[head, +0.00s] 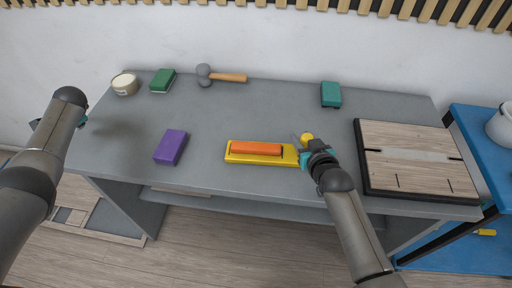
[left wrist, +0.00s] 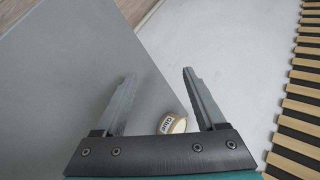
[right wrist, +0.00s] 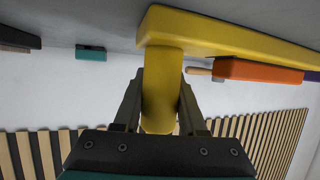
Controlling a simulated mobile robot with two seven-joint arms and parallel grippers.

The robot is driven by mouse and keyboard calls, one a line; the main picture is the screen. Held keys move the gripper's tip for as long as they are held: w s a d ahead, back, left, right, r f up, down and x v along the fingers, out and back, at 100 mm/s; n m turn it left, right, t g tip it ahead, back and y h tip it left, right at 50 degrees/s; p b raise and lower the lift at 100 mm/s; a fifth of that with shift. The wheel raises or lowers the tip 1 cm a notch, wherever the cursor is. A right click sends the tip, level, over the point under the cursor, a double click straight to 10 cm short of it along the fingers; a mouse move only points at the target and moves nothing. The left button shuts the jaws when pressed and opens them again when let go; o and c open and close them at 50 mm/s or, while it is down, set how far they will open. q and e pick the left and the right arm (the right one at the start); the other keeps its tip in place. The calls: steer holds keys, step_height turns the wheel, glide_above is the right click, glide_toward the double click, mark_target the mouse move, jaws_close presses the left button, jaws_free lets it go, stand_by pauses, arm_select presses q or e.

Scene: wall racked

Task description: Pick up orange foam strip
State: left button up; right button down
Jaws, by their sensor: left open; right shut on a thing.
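The orange foam strip (head: 256,148) lies along the top of a flat yellow piece (head: 233,157) near the table's front edge. It also shows in the right wrist view (right wrist: 258,71), against the yellow piece. My right gripper (head: 303,149) is at the right end of the yellow piece, apart from the strip. In the right wrist view it is shut on a yellow cylindrical handle (right wrist: 160,95) that joins the yellow piece. My left gripper (left wrist: 158,75) is open and empty, beyond the table's left end in the head view.
A purple block (head: 171,147), green sponge (head: 163,81), round tin (head: 125,84), hammer (head: 228,77) and teal block (head: 331,95) stand on the grey table (head: 270,105). A wooden board (head: 410,155) with dark edges is at right, beside a blue table (head: 482,123). The table's middle is clear.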

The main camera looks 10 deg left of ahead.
arm_select(q)
steer(key=w+d+h, duration=0.1)
steer(key=w+d, duration=0.1)
steer(key=d, duration=0.4)
steer(key=w+d+m+h, duration=0.1)
steer(key=w+d, duration=0.1)
steer(key=d, duration=0.4)
steer(key=w+d+m+h, duration=0.1)
steer(key=w+d+h, duration=0.1)
steer(key=d, duration=0.4)
steer(key=shift+d+f, duration=0.2)
steer(key=s+d+r+m+g+h, duration=0.1)
steer(key=s+d+r+m+h, duration=0.15)
steer(key=d, duration=0.75)
steer(key=s+d+r+m+g+h, duration=0.1)
steer(key=d+r+m+g, duration=0.2)
steer(key=d, duration=0.8)
steer(key=s+d+r+m+h, duration=0.15)
steer(key=d+m, duration=0.25)
steer(key=d, duration=0.6)
glide_above(241, 145)
steer(key=shift+g, duration=0.3)
step_height(241, 145, down, 5)
steer(key=shift+s+a+f, duration=0.1)
steer(key=shift+s+a, duration=0.05)
steer(key=shift+f, duration=2.9)
jaws_close()
